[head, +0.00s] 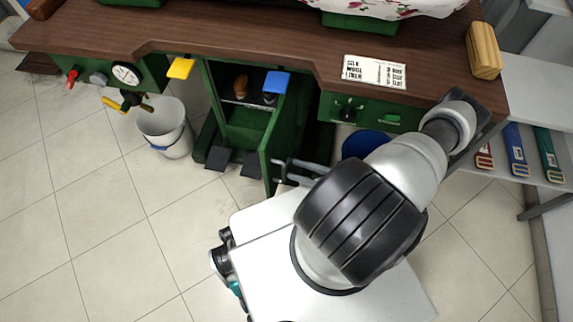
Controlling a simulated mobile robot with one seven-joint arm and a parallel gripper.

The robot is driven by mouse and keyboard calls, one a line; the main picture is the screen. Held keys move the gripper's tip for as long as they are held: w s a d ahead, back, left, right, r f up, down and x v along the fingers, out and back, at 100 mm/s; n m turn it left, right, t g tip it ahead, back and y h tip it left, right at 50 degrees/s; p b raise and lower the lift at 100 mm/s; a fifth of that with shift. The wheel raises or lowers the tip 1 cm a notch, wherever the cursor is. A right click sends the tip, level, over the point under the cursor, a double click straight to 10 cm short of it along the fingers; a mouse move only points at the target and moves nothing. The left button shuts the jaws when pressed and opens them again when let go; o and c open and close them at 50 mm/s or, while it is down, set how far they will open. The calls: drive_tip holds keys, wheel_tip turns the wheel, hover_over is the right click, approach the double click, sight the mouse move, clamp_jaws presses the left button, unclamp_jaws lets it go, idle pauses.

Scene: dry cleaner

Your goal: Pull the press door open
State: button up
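The press door (270,158) is green and stands swung out from the cabinet under the press table, so the opening beside it shows. Grey bars at the door's right face look like the fingers of my gripper (284,172), close to or touching the door. The rest of the gripper is hidden behind my arm. I cannot tell whether the fingers are shut on a handle.
The brown table top (280,38) carries a printed card (375,72) and a wooden block (484,50). A blue round thing (365,144) is partly behind my arm. The tiled floor at left is clear.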

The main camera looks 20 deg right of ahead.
drive_tip(key=v, duration=1.1)
drive_tip(key=shift+s+d, duration=0.2)
drive_tip(key=shift+d, duration=0.05)
